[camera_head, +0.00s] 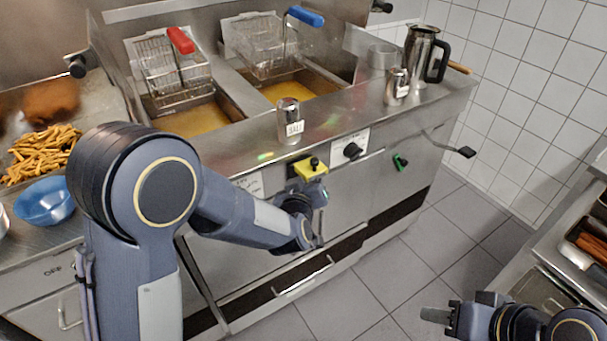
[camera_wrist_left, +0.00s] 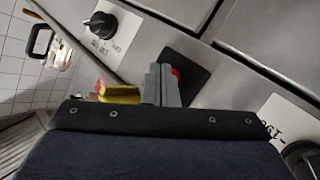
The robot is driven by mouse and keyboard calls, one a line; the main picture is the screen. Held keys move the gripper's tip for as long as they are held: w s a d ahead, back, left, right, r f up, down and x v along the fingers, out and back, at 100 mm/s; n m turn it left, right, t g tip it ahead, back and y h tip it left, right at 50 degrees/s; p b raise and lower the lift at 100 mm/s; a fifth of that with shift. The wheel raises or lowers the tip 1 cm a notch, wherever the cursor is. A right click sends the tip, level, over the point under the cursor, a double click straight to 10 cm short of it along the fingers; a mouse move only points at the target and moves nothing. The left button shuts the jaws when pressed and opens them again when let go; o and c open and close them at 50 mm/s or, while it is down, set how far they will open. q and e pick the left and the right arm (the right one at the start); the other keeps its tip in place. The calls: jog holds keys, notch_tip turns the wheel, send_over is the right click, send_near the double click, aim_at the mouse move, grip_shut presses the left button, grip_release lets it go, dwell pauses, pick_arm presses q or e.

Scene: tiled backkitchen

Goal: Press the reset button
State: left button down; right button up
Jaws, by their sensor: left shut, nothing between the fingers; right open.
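My left gripper (camera_head: 318,192) is shut and empty, close in front of the panel just below this box. In the left wrist view its grey fingers (camera_wrist_left: 160,86) are together beside a yellow part (camera_wrist_left: 121,95). My right gripper (camera_head: 458,307) is open and empty at lower right.
A salt shaker (camera_head: 289,122) stands on the counter above the panel. A black knob (camera_head: 352,150) and a green knob (camera_head: 400,161) are further right on the panel. A drawer handle (camera_head: 303,276) is lower down. Grey floor tiles (camera_head: 395,262) are clear between the counters.

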pick_arm(q)
jog(key=shift+w+a, duration=0.3)
jog(key=shift+w, duration=0.05)
dwell(0.4)
jog(key=shift+s+d, duration=0.1)
dwell(0.3)
jog(key=shift+s+d, duration=0.4)
jog(key=shift+s, duration=0.2)
jog(key=shift+s+d, duration=0.75)
jog(key=shift+s, duration=0.3)
jog(key=shift+s+d, duration=0.75)
jog(key=shift+s, duration=0.25)
jog(key=shift+s, duration=0.1)
